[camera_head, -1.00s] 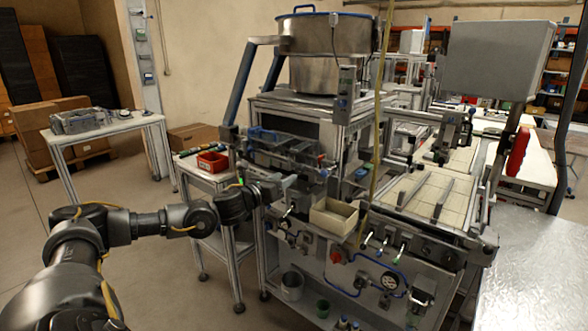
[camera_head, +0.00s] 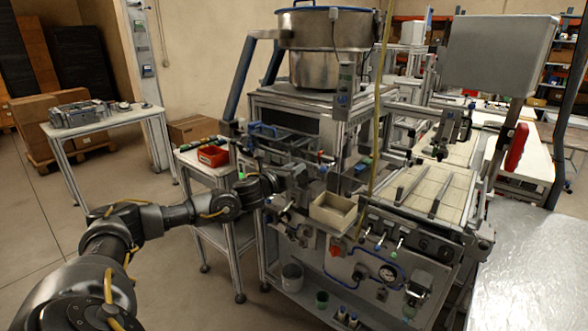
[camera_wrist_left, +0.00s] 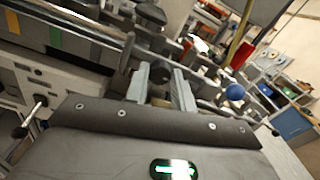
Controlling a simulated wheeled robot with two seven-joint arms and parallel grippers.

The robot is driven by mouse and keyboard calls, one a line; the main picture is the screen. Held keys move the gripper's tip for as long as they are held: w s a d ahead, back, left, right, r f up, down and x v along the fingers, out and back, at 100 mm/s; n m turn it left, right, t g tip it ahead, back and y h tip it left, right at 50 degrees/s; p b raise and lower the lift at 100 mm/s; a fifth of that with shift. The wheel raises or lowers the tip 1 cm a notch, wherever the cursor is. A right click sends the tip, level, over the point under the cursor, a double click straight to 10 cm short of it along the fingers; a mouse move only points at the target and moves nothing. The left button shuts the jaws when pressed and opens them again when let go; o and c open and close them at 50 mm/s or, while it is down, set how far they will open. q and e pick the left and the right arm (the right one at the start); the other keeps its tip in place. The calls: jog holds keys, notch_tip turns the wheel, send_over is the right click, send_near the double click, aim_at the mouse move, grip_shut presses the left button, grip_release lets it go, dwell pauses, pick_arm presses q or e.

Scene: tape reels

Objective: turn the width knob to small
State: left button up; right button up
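My left gripper (camera_head: 290,178) reaches in from the left to the front of the steel machine (camera_head: 318,118). In the left wrist view its two grey fingers (camera_wrist_left: 161,88) stand apart with a gap between them. A dark rounded knob-like part (camera_wrist_left: 160,71) shows just beyond the fingertips; I cannot tell whether they touch it, or whether it is the width knob. Yellow, green (camera_wrist_left: 55,37) and orange marks sit on a panel at the upper left of that view. No size label is readable. My right gripper is out of view.
A beige bin (camera_head: 333,213) and small levers (camera_head: 380,240) are on the machine front, right of the gripper. A blue ball knob (camera_wrist_left: 234,92) is close right of the fingers in the wrist view. A red bin (camera_head: 213,156) sits on a side table.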

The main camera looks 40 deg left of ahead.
pick_arm(q)
jog(key=shift+c, duration=1)
